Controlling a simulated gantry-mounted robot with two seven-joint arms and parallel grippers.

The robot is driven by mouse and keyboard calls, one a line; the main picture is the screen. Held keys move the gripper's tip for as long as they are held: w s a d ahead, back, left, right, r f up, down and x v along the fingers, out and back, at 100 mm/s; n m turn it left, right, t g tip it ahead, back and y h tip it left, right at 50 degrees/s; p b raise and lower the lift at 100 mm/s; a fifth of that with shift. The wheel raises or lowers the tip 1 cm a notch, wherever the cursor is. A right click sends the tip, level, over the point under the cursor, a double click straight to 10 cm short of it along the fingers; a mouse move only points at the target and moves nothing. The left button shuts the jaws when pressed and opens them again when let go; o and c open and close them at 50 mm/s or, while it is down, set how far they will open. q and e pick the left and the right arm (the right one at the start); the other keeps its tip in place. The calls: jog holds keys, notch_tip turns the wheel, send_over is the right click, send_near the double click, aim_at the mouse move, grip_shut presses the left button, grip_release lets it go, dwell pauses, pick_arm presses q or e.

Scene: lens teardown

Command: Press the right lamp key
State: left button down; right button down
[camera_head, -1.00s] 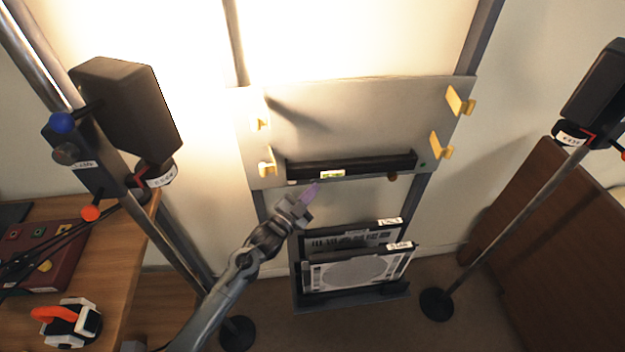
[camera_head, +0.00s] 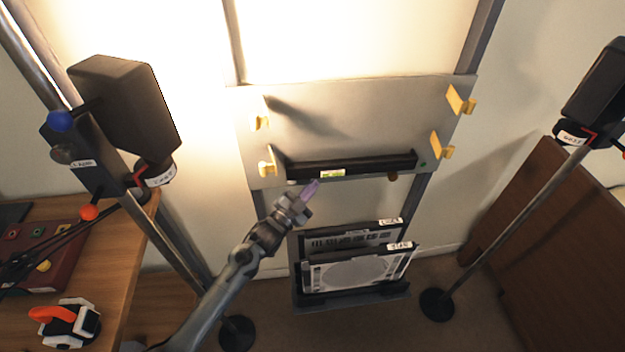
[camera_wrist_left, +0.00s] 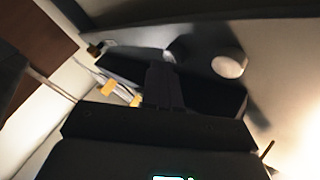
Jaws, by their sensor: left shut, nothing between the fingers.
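The right lamp (camera_head: 598,85) is a dark box on a thin pole at the right edge, with a white label and a red part below it. The left lamp (camera_head: 125,110) is a similar dark box at the left. A dark red box (camera_head: 55,262) with several coloured buttons sits on the desk; I cannot read which is the right lamp key. My left gripper (camera_head: 313,187) is shut and empty, its purplish tips just below the black bar (camera_head: 350,165) on the grey board. In the left wrist view, its dark fingers (camera_wrist_left: 163,88) overlap a black bar. The right gripper is not in view.
The grey board (camera_head: 350,110) carries yellow hooks (camera_head: 440,145). A pale round knob (camera_wrist_left: 228,67) shows beside the fingers in the left wrist view. A rack with black-framed panels (camera_head: 355,270) stands below. An orange-and-black tool (camera_head: 68,322) lies on the wooden desk (camera_head: 115,290).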

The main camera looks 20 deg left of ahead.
pick_arm(q)
jog(key=shift+w+a, duration=0.15)
jog(key=shift+w, duration=0.1)
dwell(0.7)
jog(key=shift+s+d+p, duration=0.4)
jog(key=shift+s+p, duration=0.2)
jog(key=shift+s, duration=0.1)
jog(key=s+p, duration=0.1)
jog(key=s+d+p, duration=0.1)
jog(key=s, duration=0.1)
jog(key=s+d+p, duration=0.1)
jog(key=shift+s+d+p, duration=0.2)
jog(key=shift+d+p, duration=0.05)
jog(key=shift+p, duration=0.1)
dwell(0.4)
